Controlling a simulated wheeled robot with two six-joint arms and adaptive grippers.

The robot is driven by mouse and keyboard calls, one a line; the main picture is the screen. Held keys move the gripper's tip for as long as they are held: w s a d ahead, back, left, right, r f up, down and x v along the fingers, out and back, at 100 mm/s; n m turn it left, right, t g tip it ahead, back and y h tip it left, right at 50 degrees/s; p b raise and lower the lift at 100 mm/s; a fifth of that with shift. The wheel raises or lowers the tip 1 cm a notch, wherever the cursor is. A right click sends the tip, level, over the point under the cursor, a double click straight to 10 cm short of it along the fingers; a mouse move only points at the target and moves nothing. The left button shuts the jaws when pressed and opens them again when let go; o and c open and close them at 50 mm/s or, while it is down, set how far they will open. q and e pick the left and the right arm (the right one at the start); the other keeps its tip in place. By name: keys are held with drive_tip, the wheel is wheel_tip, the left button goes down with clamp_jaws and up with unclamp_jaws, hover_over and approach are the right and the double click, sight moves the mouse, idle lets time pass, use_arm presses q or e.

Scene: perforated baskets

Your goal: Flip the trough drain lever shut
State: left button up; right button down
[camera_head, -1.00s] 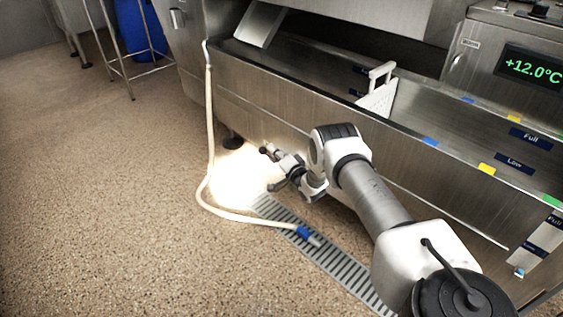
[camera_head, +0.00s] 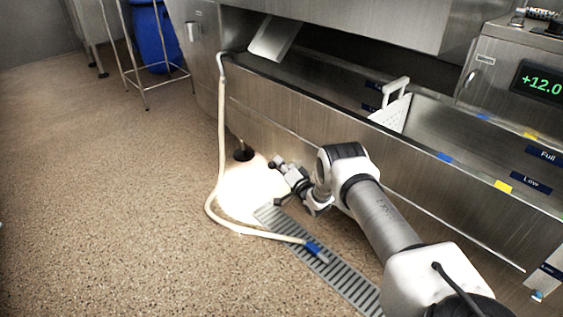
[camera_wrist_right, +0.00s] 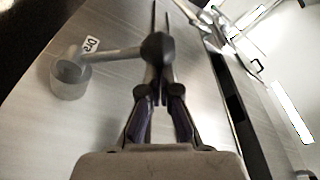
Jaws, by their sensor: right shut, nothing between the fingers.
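In the right wrist view, the drain lever (camera_wrist_right: 112,54) has a metal shaft running from a round pivot (camera_wrist_right: 70,80) at left to a dark ball knob (camera_wrist_right: 157,47). A label (camera_wrist_right: 92,44) beginning "Dra" is beside it on the steel face. My right gripper (camera_wrist_right: 161,14) is shut and empty, its slim fingers overlapping the knob in the picture; I cannot tell whether they touch. In the head view, my right gripper (camera_head: 284,199) is low beside the front of the steel trough (camera_head: 300,110), small and partly hard to make out. My left gripper is not in view.
A pale hose (camera_head: 219,150) hangs from the trough's left end and runs over the floor to a blue-ended nozzle (camera_head: 314,249) on the floor grate (camera_head: 345,279). A white perforated divider (camera_head: 392,112) stands in the trough. Open floor lies to the left.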

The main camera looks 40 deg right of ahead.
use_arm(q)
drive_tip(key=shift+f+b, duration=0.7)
use_arm(e)
drive_tip(key=shift+s+a+f+n+t+y, duration=0.15)
drive_tip(key=shift+a+f+n, duration=0.4)
drive_tip(key=shift+n, duration=0.3)
drive_tip(key=shift+w+a+f+n+t+y, duration=0.1)
drive_tip(key=shift+a+f+n+y, duration=0.1)
drive_tip(key=shift+a+f+n, duration=0.45)
drive_tip(key=shift+s+a+f+n+t+y, duration=0.2)
drive_tip(key=shift+a+n, duration=0.25)
drive_tip(key=shift+n, duration=0.55)
drive_tip(key=shift+a+f, duration=0.1)
drive_tip(key=shift+f, duration=0.05)
